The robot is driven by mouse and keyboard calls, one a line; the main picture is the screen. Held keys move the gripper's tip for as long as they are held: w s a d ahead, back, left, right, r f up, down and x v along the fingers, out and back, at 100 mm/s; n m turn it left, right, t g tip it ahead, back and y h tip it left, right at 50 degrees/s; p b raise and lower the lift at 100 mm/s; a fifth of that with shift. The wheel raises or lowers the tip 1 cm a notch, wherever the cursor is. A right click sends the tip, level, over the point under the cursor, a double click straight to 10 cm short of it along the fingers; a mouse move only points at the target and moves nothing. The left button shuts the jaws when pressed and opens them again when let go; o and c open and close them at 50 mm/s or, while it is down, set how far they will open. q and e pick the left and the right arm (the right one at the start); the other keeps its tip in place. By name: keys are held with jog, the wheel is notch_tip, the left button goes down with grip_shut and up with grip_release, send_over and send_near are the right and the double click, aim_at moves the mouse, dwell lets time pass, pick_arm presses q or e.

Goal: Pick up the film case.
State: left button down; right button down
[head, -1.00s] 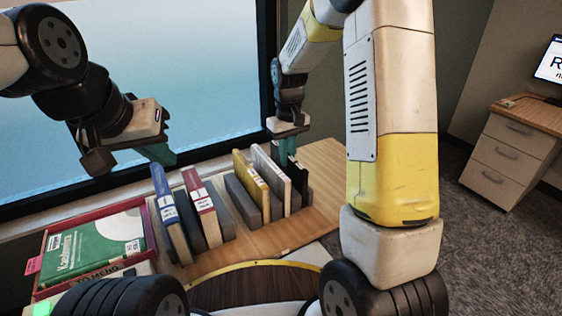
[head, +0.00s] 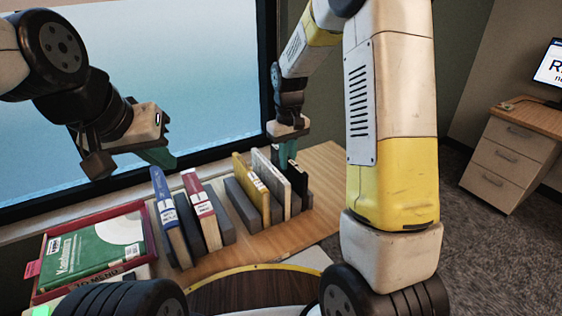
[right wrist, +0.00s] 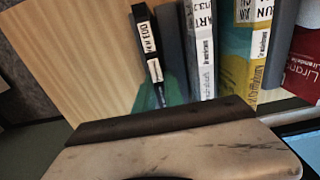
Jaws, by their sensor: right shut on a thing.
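A thin black case with a white label (head: 300,177), which I take to be the film case, stands upright at the right end of the row on the wooden table (head: 325,180). It also shows in the right wrist view (right wrist: 146,48). My right gripper (head: 287,156) is over its top, teal fingers pointing down, shut on it. The fingertips are partly hidden behind the case and the neighbouring book. My left gripper (head: 158,157) hangs empty above the table by the window, left of the row; its finger gap is not clear.
Grey dividers stand between a white book (head: 270,174), a yellow book (head: 250,184), a red book (head: 201,208) and a blue book (head: 171,215). A red-rimmed tray (head: 148,232) with a green book lies at left. The table's right end is clear.

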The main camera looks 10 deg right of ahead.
jog(key=shift+r, duration=0.15)
notch_tip(320, 180, up, 10)
jog(key=shift+f, duration=0.1)
dwell(0.4)
